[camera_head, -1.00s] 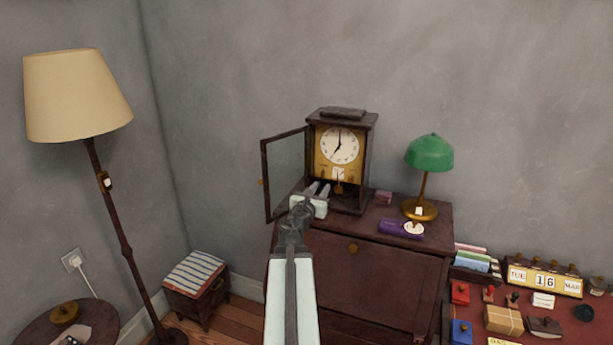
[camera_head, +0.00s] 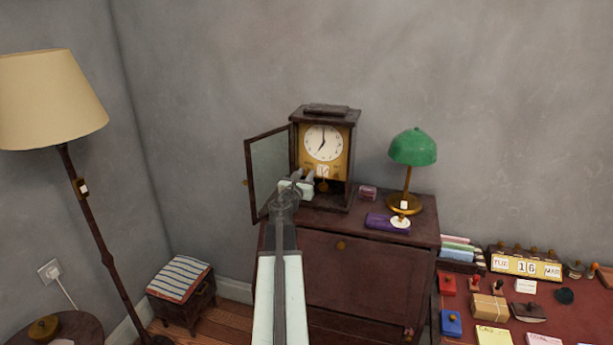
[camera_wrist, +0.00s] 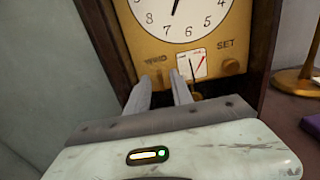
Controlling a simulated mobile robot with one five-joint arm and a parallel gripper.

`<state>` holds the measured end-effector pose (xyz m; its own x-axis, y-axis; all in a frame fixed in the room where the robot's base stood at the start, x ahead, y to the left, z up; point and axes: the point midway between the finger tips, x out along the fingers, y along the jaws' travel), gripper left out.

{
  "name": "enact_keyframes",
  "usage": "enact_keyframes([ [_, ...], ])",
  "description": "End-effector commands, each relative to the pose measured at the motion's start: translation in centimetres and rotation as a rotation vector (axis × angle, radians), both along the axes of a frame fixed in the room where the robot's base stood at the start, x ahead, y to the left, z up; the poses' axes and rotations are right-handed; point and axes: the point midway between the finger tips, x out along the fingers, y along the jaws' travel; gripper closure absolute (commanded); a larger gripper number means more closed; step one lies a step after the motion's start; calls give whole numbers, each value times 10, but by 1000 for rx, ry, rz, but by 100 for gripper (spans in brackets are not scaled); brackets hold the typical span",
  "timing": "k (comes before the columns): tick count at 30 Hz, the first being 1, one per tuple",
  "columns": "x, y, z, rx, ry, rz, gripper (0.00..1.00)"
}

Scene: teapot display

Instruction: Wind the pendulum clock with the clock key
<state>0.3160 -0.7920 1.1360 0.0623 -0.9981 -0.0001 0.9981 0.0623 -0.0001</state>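The pendulum clock (camera_head: 323,143) stands upright on the dark wooden cabinet, its glass door swung open to the left. Its white dial also shows in the wrist view (camera_wrist: 185,12). Below the dial are the word WIND, a small gauge (camera_wrist: 193,64) and a brass knob (camera_wrist: 231,67) under SET. My gripper (camera_head: 304,173) is in front of the clock's lower left front. In the wrist view its two fingers (camera_wrist: 162,77) are apart, tips close below WIND. A small brass-coloured part shows between the tips, too small to identify. I cannot make out the clock key. Part of the pendulum is hidden.
The open clock door (camera_head: 270,172) stands just left of my gripper. A green lamp (camera_head: 413,147), a purple case (camera_head: 387,223) and a small reddish box (camera_head: 367,193) are on the cabinet (camera_head: 370,280). A red-topped desk (camera_head: 465,318) with several items is at the right.

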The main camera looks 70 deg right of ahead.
Motion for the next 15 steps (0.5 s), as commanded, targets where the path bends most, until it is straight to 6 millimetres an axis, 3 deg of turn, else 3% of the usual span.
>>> enact_keyframes([
  [4, -1, 1, 0, 0, 0, 0, 73],
  [7, -1, 1, 0, 0, 0, -1, 98],
  [8, -1, 1, 0, 0, 0, -1, 100],
  [15, -5, -1, 0, 0, -4, -6, 100],
])
